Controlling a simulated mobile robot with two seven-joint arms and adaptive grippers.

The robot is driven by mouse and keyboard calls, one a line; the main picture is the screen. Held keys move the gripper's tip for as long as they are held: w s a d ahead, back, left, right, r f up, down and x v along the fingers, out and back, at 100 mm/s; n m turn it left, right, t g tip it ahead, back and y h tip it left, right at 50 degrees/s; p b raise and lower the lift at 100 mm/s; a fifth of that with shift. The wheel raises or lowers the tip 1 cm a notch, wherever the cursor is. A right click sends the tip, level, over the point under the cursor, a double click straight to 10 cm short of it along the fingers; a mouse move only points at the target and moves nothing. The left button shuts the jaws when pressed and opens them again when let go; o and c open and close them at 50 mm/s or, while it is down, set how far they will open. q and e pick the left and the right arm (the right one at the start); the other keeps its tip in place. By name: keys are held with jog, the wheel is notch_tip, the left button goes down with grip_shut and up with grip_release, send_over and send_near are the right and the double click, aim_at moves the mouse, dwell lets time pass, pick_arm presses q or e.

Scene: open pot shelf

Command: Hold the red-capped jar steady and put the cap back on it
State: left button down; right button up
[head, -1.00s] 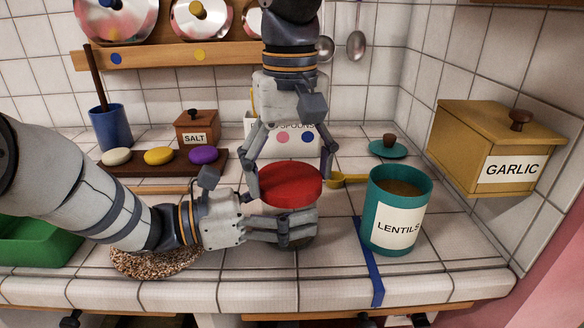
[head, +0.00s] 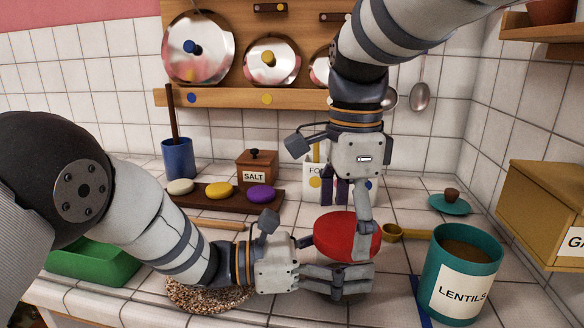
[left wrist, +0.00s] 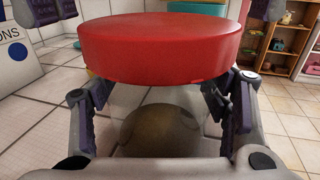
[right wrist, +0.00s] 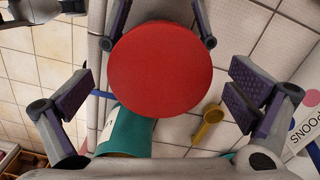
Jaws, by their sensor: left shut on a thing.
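The red cap (head: 346,238) lies level on top of the jar, just above my left gripper (head: 338,281). In the left wrist view, the cap (left wrist: 165,45) is above the dim, see-through jar body (left wrist: 158,130). I cannot tell whether it is fully seated. My left gripper is shut on the jar from the side, below the cap; its fingers hide most of the jar in the head view. My right gripper (head: 350,205) points down over the cap. In the right wrist view its fingers are wide apart, with clear gaps on both sides of the cap (right wrist: 160,68).
A teal LENTILS canister (head: 462,270) stands close right of the jar. A yellow scoop (head: 395,232) and teal lid (head: 450,203) lie behind it. A woven mat (head: 205,296) is under my left arm. A board with coloured discs (head: 220,190) and SALT box (head: 258,168) stand behind.

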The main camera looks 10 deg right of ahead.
jog(key=shift+a+r, duration=0.15)
jog(key=shift+r, duration=0.15)
jog(key=shift+r, duration=2.25)
jog(key=shift+s, duration=0.1)
jog(key=shift+c, duration=0.5)
